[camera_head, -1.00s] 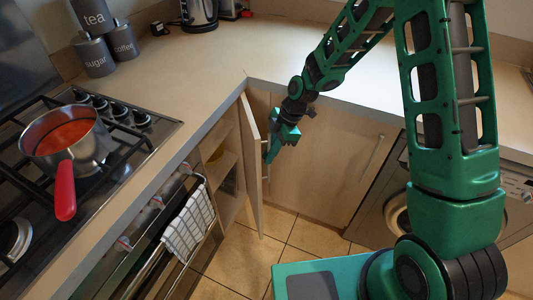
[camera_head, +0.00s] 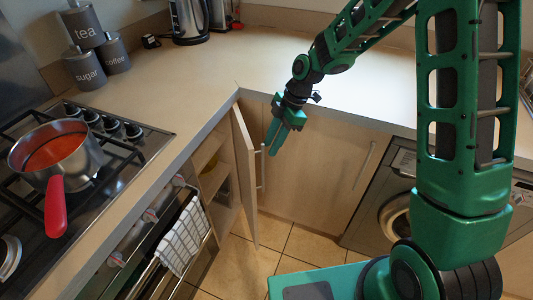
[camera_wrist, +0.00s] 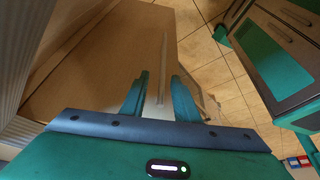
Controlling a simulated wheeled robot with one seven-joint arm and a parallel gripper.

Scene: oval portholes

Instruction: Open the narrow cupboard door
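The narrow cupboard door (camera_head: 244,180) stands ajar at the inner corner of the kitchen units, swung out from its opening, with shelves visible behind it. Its slim upright bar handle (camera_head: 262,168) is on the face towards the right. My gripper (camera_head: 273,150) is just above and right of that handle, pointing down, and looks clear of it. In the wrist view my gripper's two fingers (camera_wrist: 158,95) are apart. A thin pale bar (camera_wrist: 163,68) shows between and beyond them, against a brown panel. Whether a finger touches the door cannot be told.
A wider closed cupboard door (camera_head: 318,170) with its own handle is behind my gripper. A washing machine (camera_head: 388,205) stands to the right. The oven, with a towel (camera_head: 182,237) on its rail, and the hob with a red-handled pan (camera_head: 60,160) are left. Tiled floor (camera_head: 285,245) lies free below.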

